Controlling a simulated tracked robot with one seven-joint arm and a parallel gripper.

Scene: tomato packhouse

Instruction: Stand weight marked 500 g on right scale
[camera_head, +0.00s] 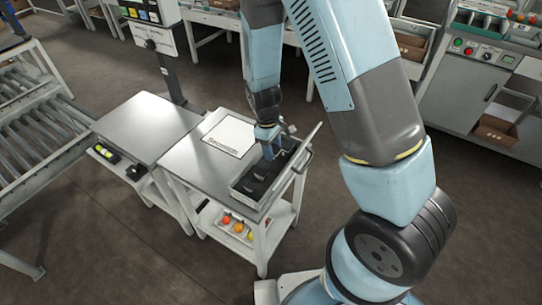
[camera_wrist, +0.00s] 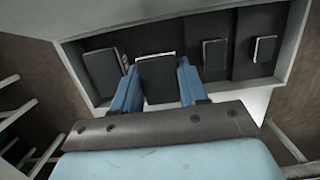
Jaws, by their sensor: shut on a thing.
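My gripper (camera_head: 268,150) is over the dark tray (camera_head: 243,190) on the right-hand grey-topped trolley (camera_head: 196,165). In the wrist view its blue fingers (camera_wrist: 158,88) are shut on a dark block-shaped weight (camera_wrist: 157,78). The weight is still at its slot in the tray; I cannot tell whether it is lifted clear. Other dark weights stand in the tray, one (camera_wrist: 102,72) to the left, two smaller ones (camera_wrist: 215,53) (camera_wrist: 265,48) to the right. No mark is readable on the weights. I cannot make out the right scale for certain.
A roller conveyor (camera_head: 40,125) is at far left. Coloured balls (camera_head: 238,226) sit on the trolley's lower shelf.

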